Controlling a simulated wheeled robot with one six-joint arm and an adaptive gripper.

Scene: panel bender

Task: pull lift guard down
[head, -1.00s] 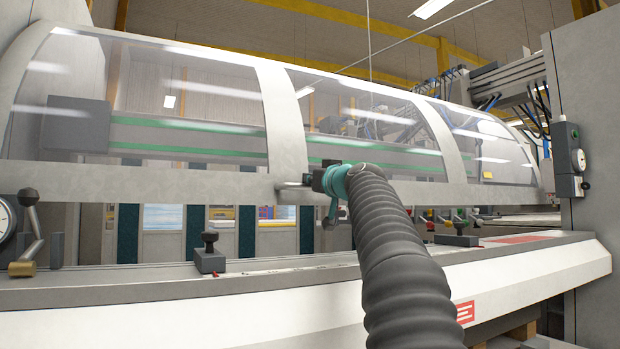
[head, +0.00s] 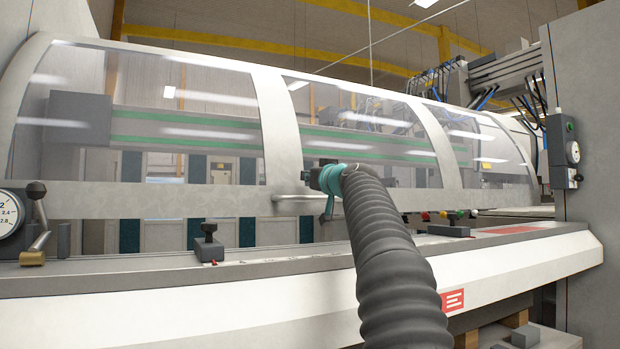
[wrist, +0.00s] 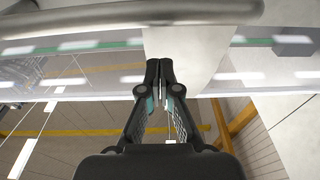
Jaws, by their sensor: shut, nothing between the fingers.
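The lift guard (head: 282,135) is a curved, clear-paned cover in a pale grey frame across the machine's front. Its lower edge hangs above the bed, with a gap below. A horizontal bar handle (head: 292,198) sits on its lower frame; it also crosses the top of the wrist view (wrist: 120,14). My gripper (head: 308,178) is at the handle's right part, slightly above the bar in the head view. In the wrist view my gripper (wrist: 160,66) is shut and empty, its fingertips apart from the bar in the picture. Whether any part touches the bar cannot be told.
The machine bed (head: 150,274) runs below the guard, with a black-knobbed clamp (head: 208,246) on it. A dial gauge (head: 10,214) and lever (head: 37,222) stand at left. A grey column with a control box (head: 564,140) stands at right.

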